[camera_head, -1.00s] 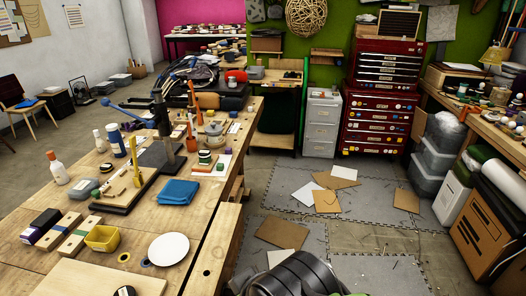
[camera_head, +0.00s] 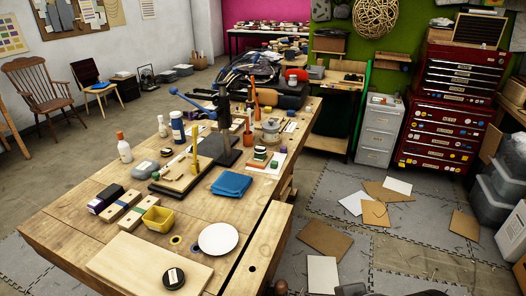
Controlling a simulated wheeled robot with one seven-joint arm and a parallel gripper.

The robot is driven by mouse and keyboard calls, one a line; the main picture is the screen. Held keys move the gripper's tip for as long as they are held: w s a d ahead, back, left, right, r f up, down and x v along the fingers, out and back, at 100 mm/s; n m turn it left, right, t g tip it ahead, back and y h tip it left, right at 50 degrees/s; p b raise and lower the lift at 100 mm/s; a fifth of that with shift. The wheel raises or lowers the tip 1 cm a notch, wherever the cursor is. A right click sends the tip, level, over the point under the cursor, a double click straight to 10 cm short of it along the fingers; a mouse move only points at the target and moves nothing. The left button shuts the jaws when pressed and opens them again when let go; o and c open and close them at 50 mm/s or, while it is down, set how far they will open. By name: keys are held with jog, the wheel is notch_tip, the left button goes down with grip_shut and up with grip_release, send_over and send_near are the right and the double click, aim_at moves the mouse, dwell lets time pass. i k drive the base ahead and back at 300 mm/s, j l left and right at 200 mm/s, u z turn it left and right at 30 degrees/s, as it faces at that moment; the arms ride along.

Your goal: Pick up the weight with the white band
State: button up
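A small round black piece with a white mark (camera_head: 174,278) lies on a pale wooden board at the near end of the workbench. It may be the weight, but it is too small to tell whether the white is a band. Another small dark round piece with a pale layer (camera_head: 260,154) sits farther back on the bench. A dark disc (camera_head: 167,152) lies left of the clamp stand. My gripper is not clearly in view; only dark bits show at the bottom edge.
The workbench (camera_head: 70,222) also carries a yellow tub (camera_head: 157,219), a white plate (camera_head: 218,238), a blue cloth (camera_head: 231,184), bottles and a blue-handled press (camera_head: 222,125). Cardboard sheets (camera_head: 325,239) lie on the floor mats right of the bench. Red drawers (camera_head: 442,130) stand behind.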

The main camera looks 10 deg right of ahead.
aim_at(259, 150)
jog(key=i+l+u, duration=0.3)
jog(key=u, duration=0.15)
jog(key=i+l+u, duration=0.25)
jog(key=l+u, duration=0.2)
jog(key=i+l+u, duration=0.2)
jog(key=l+u, duration=0.25)
jog(key=i+l+u, duration=0.1)
jog(key=l+u, duration=0.8)
jog(key=k+l+u, duration=0.1)
jog(key=l+u, duration=0.35)
jog(key=l, duration=0.15)
jog(key=k+l+u, duration=0.15)
jog(key=l+u, duration=0.3)
jog(key=k+l+u, duration=0.25)
jog(key=l+u, duration=0.2)
